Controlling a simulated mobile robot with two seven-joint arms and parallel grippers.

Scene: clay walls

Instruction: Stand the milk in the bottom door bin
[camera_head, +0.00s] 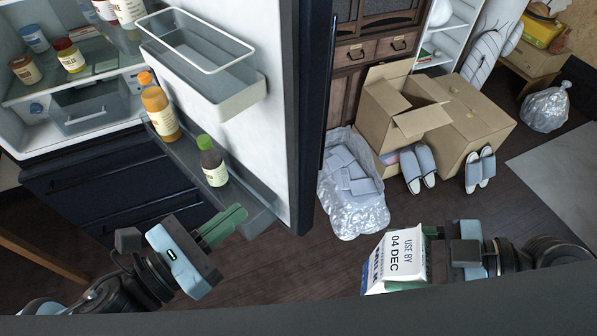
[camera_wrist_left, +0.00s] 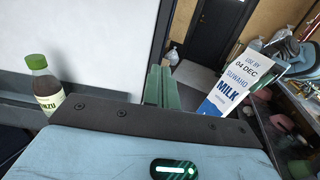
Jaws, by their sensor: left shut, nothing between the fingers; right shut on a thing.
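The milk (camera_head: 402,258) is a white and blue carton marked "USE BY 04 DEC". My right gripper (camera_head: 420,262) is shut on it, to the right of the open fridge door. The milk also shows in the left wrist view (camera_wrist_left: 238,84), tilted there. The bottom door bin (camera_head: 247,205) is a grey tray low on the door's inner side. An orange bottle (camera_head: 160,112) and a dark bottle with a green cap (camera_head: 213,165) stand in it; its near end is empty. My left gripper (camera_head: 228,224) is shut and empty, just in front of that near end.
An empty white-rimmed upper bin (camera_head: 240,100) hangs above the bottom bin. Fridge shelves (camera_head: 100,78) with jars are at left. A plastic bag (camera_head: 350,205), cardboard boxes (camera_head: 465,125) and slippers (camera_head: 419,169) lie on the floor beyond the door (camera_head: 308,120).

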